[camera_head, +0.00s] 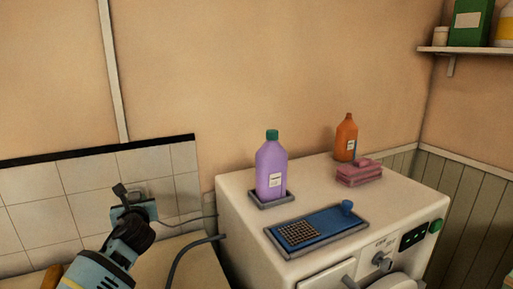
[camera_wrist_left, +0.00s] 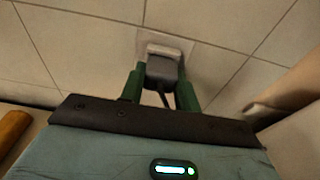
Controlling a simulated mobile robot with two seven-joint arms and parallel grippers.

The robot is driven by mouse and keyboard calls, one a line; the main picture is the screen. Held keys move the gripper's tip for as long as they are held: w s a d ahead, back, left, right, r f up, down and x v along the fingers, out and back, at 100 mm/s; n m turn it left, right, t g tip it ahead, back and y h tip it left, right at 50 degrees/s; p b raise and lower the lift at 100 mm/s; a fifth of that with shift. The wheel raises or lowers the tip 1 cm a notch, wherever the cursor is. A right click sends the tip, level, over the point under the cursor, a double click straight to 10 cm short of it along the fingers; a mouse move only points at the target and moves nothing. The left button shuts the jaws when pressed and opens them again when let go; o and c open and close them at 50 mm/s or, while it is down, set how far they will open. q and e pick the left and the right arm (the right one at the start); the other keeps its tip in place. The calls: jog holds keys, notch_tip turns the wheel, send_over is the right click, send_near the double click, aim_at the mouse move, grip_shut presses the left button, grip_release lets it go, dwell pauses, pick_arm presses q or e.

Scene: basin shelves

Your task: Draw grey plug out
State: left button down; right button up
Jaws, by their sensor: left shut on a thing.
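The grey plug (camera_wrist_left: 162,70) sits between the two green fingers of my left gripper (camera_wrist_left: 160,92) in the left wrist view. The gripper is shut on it. The plug is at the pale wall socket (camera_wrist_left: 165,48) on the tiled wall; I cannot tell whether there is a gap between them. In the head view my left gripper (camera_head: 132,205) reaches to the tiles at the lower left and hides most of the socket and plug. A thin dark cord (camera_head: 190,219) runs from there to the right. My right gripper is not in view.
A white washing machine (camera_head: 235,222) stands to the right. On it are a purple bottle (camera_head: 270,170) in a tray, a blue tray (camera_head: 330,222), a pink block (camera_head: 358,175) and an orange bottle (camera_head: 346,138). A thicker dark hose (camera_head: 178,262) lies between it and my arm.

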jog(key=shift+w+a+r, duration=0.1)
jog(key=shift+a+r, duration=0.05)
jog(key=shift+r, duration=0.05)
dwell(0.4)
pick_arm(q)
jog(key=shift+s, duration=0.1)
